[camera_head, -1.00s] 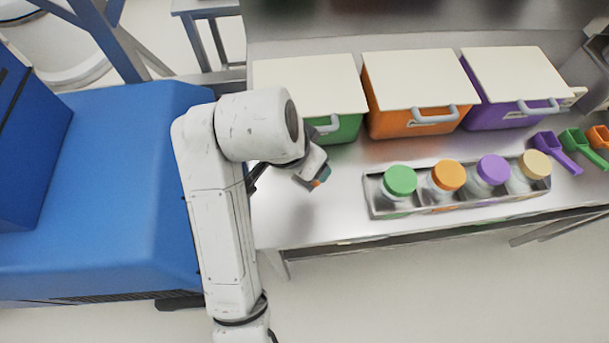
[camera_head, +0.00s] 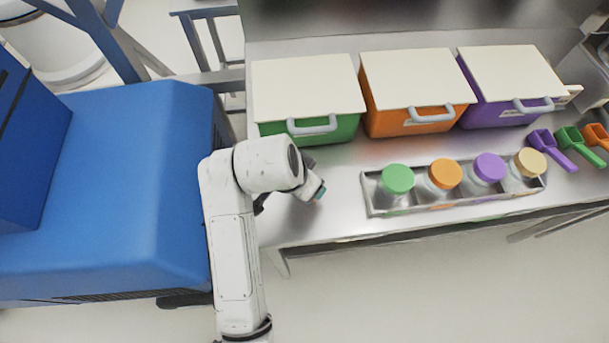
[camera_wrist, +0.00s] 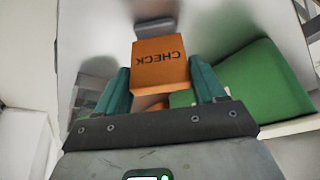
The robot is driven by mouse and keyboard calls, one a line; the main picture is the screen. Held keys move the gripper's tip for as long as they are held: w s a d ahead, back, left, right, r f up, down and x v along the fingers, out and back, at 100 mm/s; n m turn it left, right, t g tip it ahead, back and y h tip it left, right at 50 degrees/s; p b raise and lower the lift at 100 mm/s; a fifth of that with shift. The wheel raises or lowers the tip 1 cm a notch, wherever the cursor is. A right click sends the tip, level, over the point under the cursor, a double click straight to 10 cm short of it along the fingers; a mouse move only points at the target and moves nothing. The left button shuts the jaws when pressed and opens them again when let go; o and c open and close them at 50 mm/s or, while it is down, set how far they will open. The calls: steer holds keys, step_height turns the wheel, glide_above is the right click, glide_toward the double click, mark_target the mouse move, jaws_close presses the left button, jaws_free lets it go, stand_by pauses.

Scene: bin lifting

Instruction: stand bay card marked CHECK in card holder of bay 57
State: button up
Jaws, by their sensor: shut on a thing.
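The orange card (camera_wrist: 160,62) with CHECK printed on it, upside down in the wrist view, sits between the teal fingers of my gripper (camera_wrist: 163,84). My gripper is shut on it. In the head view my gripper (camera_head: 319,191) is over the steel bench, in front of the green bin (camera_head: 340,130) and left of the jar tray; the card cannot be made out there. A grey rounded piece (camera_wrist: 155,29) shows beyond the card in the wrist view; I cannot tell what it is. No number 57 is readable, and I cannot identify that bay's card holder.
An orange bin (camera_head: 400,125) and a purple bin (camera_head: 483,112), both with cream lids, stand right of the green one. A metal tray (camera_head: 380,209) holds several lidded jars. Coloured scoops (camera_head: 555,150) lie at the right. Bare bench (camera_head: 280,228) lies around my gripper.

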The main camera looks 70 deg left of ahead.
steer(key=o, duration=1.3)
steer(key=shift+o, duration=0.2)
steer(key=v, duration=0.7)
steer(key=shift+r+b, duration=0.3)
steer(key=shift+b, duration=0.05)
steer(key=shift+d, duration=0.1)
